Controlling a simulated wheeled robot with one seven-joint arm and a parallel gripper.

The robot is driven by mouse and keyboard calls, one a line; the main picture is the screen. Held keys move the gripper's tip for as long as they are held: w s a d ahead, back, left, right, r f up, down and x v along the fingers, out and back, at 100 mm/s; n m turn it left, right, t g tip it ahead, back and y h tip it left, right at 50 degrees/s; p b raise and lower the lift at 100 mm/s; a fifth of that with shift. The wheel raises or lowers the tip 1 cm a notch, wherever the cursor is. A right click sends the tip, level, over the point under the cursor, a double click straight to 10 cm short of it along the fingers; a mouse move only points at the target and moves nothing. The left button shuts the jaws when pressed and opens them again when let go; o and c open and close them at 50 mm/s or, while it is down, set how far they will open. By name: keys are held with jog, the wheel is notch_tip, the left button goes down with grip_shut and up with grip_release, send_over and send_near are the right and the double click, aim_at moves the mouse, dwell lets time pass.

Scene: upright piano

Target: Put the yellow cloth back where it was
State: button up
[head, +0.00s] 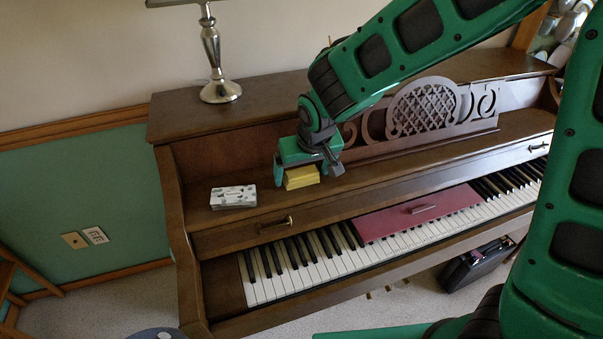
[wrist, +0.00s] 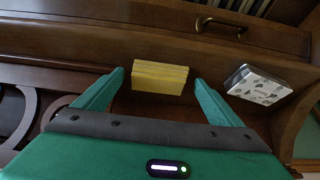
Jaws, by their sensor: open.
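The yellow cloth (head: 301,177) is a small folded stack on the piano's wooden shelf above the keys. It also shows in the wrist view (wrist: 160,77), between the two fingers of my gripper (wrist: 160,85). My gripper (head: 308,173) points down over the cloth, with a finger on each side of it. The fingers are open, and in the wrist view a gap shows between the cloth and each finger. The cloth's underside is hidden.
A white patterned box (head: 233,197) lies on the shelf left of the cloth. The carved music stand (head: 425,110) rises behind, to the right. A red folder-like item (head: 417,212) lies across the keys. A lamp (head: 216,65) stands on the piano top (head: 270,92).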

jog(key=v, duration=1.1)
jog(key=shift+d, duration=0.1)
jog(key=s+d+m+g+h, duration=0.1)
jog(key=s+d+m, duration=0.15)
jog(key=d, duration=0.95)
jog(key=s+d+m+g+h, duration=0.15)
jog(key=s+d, duration=0.25)
jog(key=d, duration=0.8)
jog(key=s+d+m+g, duration=0.1)
jog(key=s+d+m, duration=0.1)
jog(key=s+d, duration=0.3)
jog(key=s+d+f+m+g+y, duration=0.1)
jog(key=s+d+m, duration=0.2)
jog(key=s, duration=0.9)
jog(key=d, duration=0.3)
jog(key=shift+d+f+m, duration=0.2)
jog(key=shift+d+m, duration=0.1)
jog(key=shift+d, duration=0.05)
jog(key=shift+s+y, duration=0.1)
jog(key=shift+y, duration=0.15)
